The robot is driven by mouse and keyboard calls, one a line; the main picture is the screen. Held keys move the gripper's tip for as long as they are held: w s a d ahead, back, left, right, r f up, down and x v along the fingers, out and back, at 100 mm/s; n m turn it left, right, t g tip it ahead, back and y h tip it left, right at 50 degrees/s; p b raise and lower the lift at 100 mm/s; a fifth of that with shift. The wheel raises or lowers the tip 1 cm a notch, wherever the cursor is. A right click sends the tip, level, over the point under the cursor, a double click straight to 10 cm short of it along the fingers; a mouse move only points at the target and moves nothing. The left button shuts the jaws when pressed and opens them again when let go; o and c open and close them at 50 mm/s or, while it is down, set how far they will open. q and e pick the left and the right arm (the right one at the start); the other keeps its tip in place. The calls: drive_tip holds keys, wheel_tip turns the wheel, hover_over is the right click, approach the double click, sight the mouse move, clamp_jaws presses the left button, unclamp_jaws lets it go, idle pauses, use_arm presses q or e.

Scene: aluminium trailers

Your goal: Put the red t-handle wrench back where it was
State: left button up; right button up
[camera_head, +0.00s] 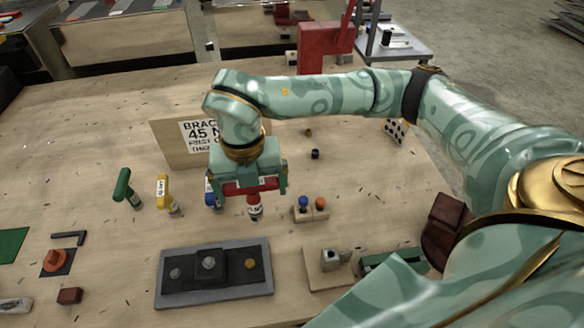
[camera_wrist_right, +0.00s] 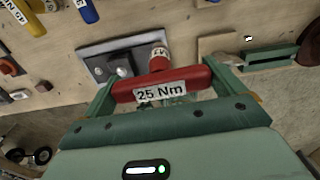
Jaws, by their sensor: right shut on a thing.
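The red t-handle wrench (camera_head: 254,207) is in my right gripper (camera_head: 250,188), its shaft pointing down. The gripper is shut across its red crossbar, which carries a "25 Nm" label in the right wrist view (camera_wrist_right: 160,88). The wrench is just right of the blue t-handle wrench (camera_head: 211,194). I cannot tell whether the red wrench's lower end touches the table. My left gripper is not in view.
A grey tray (camera_head: 165,290) with a dark bolted block lies in front of the wrench. A small wooden holder (camera_head: 310,213) with blue and orange knobs stands to the right. A cardboard sign (camera_head: 178,145) stands behind. Loose small parts lie at the left.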

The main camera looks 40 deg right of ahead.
drive_tip(key=shift+s+d, duration=0.45)
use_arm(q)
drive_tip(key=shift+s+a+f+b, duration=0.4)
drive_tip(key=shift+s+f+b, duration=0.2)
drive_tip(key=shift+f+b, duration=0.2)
use_arm(e)
drive_tip(key=w+d+f, duration=0.3)
drive_tip(key=w+f, duration=0.2)
drive_tip(key=f, duration=0.1)
drive_tip(key=w+d+f, duration=0.3)
drive_tip(key=w+f, duration=0.3)
drive_tip(key=shift+w+d+f, duration=0.25)
drive_tip(key=shift+w+f, duration=0.05)
drive_tip(key=shift+f, duration=0.1)
drive_tip(key=o, duration=1)
drive_tip(key=shift+f, duration=0.2)
drive_tip(key=shift+o, duration=0.2)
drive_tip(key=shift+r, duration=0.1)
